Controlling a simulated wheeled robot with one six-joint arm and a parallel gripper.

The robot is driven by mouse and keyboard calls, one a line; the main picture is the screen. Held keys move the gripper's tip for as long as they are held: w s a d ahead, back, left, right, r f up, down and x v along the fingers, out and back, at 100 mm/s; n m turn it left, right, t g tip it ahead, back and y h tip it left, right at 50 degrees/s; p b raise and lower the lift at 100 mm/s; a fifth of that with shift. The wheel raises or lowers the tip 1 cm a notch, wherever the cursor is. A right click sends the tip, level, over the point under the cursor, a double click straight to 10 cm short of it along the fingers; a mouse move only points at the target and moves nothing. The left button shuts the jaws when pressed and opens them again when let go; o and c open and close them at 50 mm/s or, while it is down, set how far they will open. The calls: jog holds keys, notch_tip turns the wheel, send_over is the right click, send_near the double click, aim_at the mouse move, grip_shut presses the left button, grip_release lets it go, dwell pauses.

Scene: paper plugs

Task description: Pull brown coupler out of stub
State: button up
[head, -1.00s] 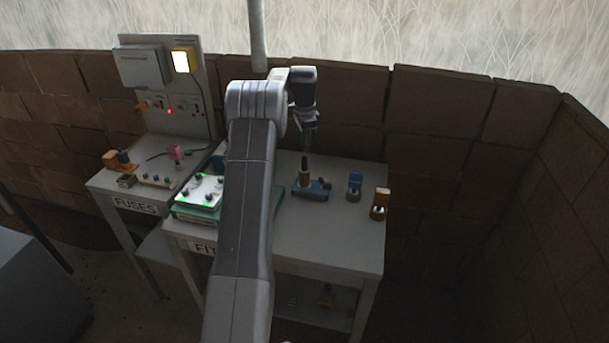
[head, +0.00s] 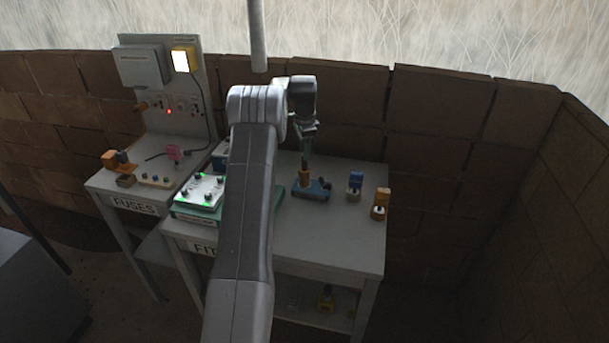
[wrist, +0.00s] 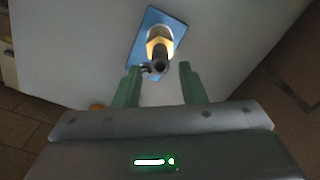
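The brown coupler (head: 304,177) stands upright in the blue stub (head: 318,191) on the right-hand table. In the wrist view the coupler (wrist: 160,40) shows as a brownish, brass-toned piece with a dark round end, over the blue base (wrist: 149,20). My gripper (wrist: 159,68) is open, with its two green fingers apart on either side of the dark end. It holds nothing. I cannot tell whether a finger touches the coupler. In the head view my gripper (head: 303,157) is right above the coupler and points down.
A blue fitting (head: 355,185) and an orange-brown fitting with a pale ring (head: 380,204) stand to the right. A lit panel on a teal box (head: 203,191) lies left of my arm. The front of the table is clear. The fuse table (head: 135,190) is at left.

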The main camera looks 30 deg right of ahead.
aim_at(305, 171)
jog(key=shift+f+b, duration=0.4)
jog(key=shift+f, duration=0.9)
jog(key=shift+c, duration=0.3)
grip_shut()
